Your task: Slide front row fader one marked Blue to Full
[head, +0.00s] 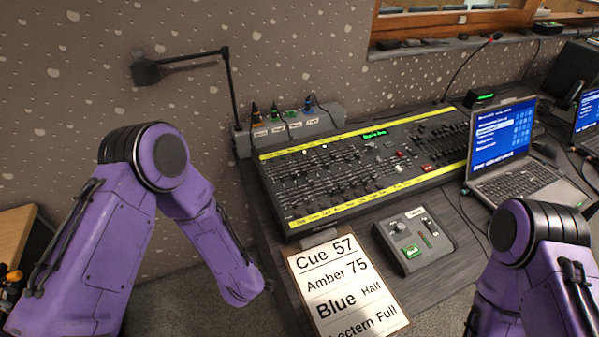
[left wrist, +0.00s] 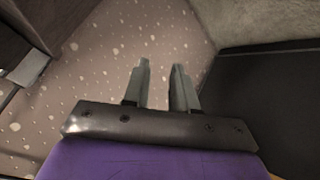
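The lighting desk (head: 375,191) lies on the table in the head view, with rows of faders and yellow label strips along its front and back edges. The front row faders (head: 318,190) are at its left part; single fader labels and positions are too small to read. My left gripper (left wrist: 160,88) shows in the left wrist view with its two fingers apart and nothing between them, over floor and a dark surface. In the head view my left arm hangs left of the desk, its gripper not visible. My right arm is at the lower right; its gripper is out of frame.
A cue card (head: 347,290) reading Cue 57, Amber 75, Blue Half, Lectern Full leans at the table's front. A small control box (head: 413,240) sits right of it. A laptop (head: 520,165) stands right of the desk. A power strip (head: 290,127) and lamp arm (head: 232,85) stand behind.

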